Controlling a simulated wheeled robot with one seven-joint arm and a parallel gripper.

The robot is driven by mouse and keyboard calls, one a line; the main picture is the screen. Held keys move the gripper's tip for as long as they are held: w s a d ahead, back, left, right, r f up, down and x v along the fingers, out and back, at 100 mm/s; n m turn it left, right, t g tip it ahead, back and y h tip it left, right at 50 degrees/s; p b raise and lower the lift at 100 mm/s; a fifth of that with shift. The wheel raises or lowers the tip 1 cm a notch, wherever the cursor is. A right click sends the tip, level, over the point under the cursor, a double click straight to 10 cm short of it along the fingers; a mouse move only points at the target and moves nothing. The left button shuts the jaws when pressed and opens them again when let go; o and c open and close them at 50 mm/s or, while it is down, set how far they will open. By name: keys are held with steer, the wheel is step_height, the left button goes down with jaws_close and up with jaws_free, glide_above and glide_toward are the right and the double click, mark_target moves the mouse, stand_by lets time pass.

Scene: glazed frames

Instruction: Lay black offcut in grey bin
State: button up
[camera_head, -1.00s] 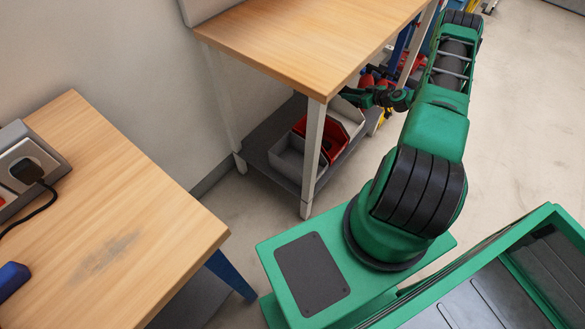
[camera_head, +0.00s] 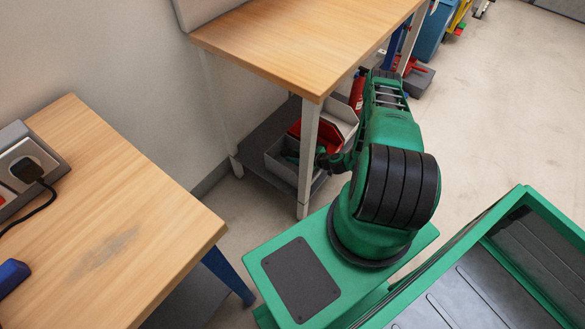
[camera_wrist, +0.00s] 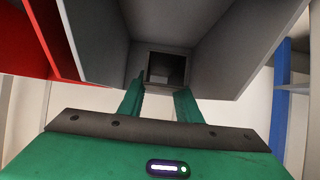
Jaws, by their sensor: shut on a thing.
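The black offcut (camera_wrist: 167,56) looks like a short square tube with its open end facing the wrist camera. My gripper (camera_wrist: 162,88) is shut on it, with a green finger at each side. In the wrist view the offcut is between the grey walls of the grey bin (camera_wrist: 228,45). In the head view the grey bin (camera_head: 282,171) stands on the low shelf under the far table, and my gripper reaches in from the right. The offcut cannot be made out in the head view. I cannot tell whether it touches the bin's floor.
A red bin (camera_head: 312,130) stands right behind the grey bin, with another grey bin (camera_head: 343,116) beyond. The tabletop (camera_head: 300,45) overhangs the shelf. Open floor (camera_head: 490,130) lies to the right.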

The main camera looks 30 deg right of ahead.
mark_target(294, 169)
steer(key=shift+f, duration=3.55)
steer(key=shift+f, duration=0.25)
steer(key=shift+f, duration=0.25)
steer(key=o, duration=1.1)
steer(key=shift+d+r, duration=0.1)
steer(key=shift+r, duration=0.2)
steer(key=v, duration=1.2)
steer(key=shift+r, duration=0.25)
